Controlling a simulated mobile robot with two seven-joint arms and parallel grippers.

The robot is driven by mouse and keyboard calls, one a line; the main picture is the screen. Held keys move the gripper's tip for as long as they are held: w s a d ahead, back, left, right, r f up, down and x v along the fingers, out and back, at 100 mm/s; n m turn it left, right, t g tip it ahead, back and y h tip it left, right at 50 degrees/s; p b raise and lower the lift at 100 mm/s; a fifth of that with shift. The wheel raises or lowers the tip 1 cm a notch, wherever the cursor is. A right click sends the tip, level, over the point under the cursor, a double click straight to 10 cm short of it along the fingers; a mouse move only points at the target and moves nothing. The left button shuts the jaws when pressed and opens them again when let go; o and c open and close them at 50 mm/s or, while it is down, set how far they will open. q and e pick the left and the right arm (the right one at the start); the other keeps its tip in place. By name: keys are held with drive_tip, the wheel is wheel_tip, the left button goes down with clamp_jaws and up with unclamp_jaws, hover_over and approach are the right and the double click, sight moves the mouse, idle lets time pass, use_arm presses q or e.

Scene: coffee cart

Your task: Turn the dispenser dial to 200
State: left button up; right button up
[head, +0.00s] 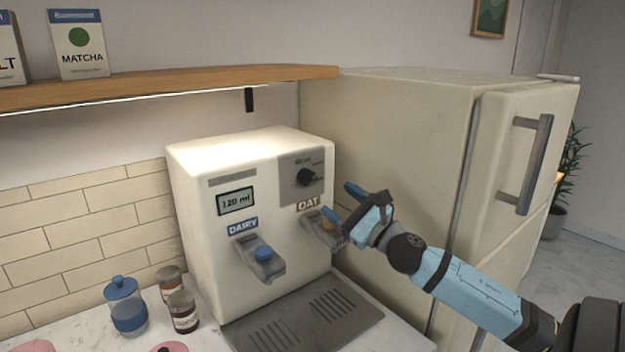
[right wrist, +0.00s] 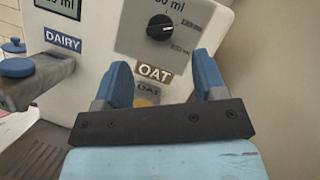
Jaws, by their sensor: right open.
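The white dispenser (head: 190,180) stands on the counter, and its display (head: 237,202) reads 120 ml. The black dial (head: 306,177) is on a grey panel at its upper right, and it also shows in the right wrist view (right wrist: 160,28). The small print around the dial is hard to read. My right gripper (head: 343,202) is open and empty in front of the OAT side, below and to the right of the dial. In the right wrist view its blue fingers (right wrist: 164,85) stand apart, with the OAT label between them and the dial above. My left gripper is not in view.
The DAIRY spout (head: 264,262) and the OAT spout (head: 322,232) stick out from the dispenser front. A drip tray (head: 345,312) lies below. A blue-lidded jar (head: 127,308) and small bottles (head: 183,312) stand at left.

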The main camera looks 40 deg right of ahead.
sight(311, 180)
drive_tip(key=p+x, duration=0.1)
drive_tip(key=x, duration=0.7)
drive_tip(key=shift+w, duration=0.1)
drive_tip(key=shift+a, duration=0.1)
drive_tip(key=c, duration=0.9)
